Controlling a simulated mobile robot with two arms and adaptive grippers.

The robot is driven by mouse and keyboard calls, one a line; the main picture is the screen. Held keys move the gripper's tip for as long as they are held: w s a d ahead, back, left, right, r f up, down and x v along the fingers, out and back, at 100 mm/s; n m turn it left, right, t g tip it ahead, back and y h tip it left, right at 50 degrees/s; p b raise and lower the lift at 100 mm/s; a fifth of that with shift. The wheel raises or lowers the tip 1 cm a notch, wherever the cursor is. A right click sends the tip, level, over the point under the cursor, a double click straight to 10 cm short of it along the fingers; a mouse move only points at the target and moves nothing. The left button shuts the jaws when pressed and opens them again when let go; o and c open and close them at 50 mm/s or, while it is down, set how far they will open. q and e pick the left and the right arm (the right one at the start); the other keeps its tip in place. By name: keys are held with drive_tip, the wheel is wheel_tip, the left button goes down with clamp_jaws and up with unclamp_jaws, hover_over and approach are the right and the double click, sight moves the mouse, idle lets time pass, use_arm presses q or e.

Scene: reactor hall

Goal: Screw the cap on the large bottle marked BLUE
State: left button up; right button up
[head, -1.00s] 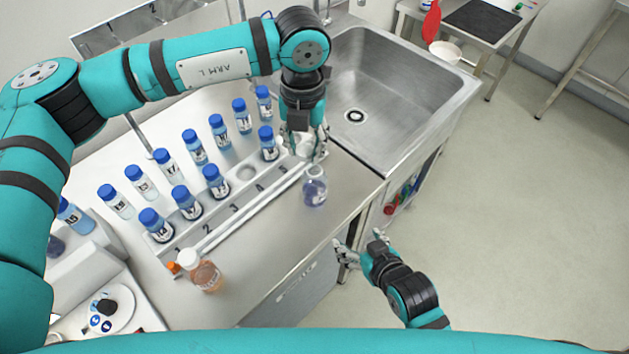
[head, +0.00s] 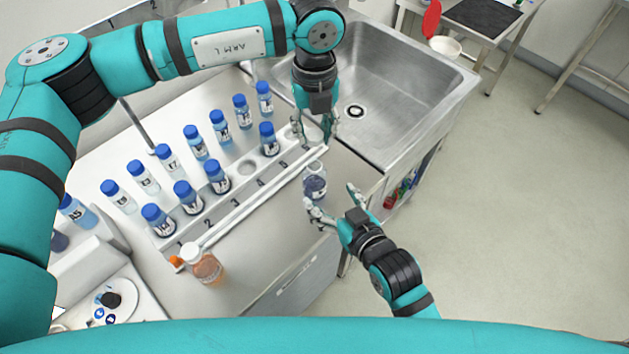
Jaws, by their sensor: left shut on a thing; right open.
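The large bottle (head: 315,186) with dark blue-violet liquid stands upright on the bench near its front edge, right of the rack; its label is too small to read. Its clear neck shows no cap. My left gripper (head: 314,138) is above and just behind the bottle, pointing down, apart from it. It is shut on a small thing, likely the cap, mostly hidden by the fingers. My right gripper (head: 336,203) is open at the bench's front edge, its fingers spread just in front of the bottle; I cannot tell whether they touch it.
A numbered rack (head: 212,212) holds several blue-capped bottles, with more standing behind it. An amber bottle (head: 208,268) and a small orange thing (head: 176,263) are at the front left. The sink (head: 395,90) lies right of the bench. A white device (head: 110,305) stands at lower left.

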sight(320, 186)
drive_tip(key=x, duration=0.9)
drive_tip(key=shift+f, duration=0.1)
clamp_jaws()
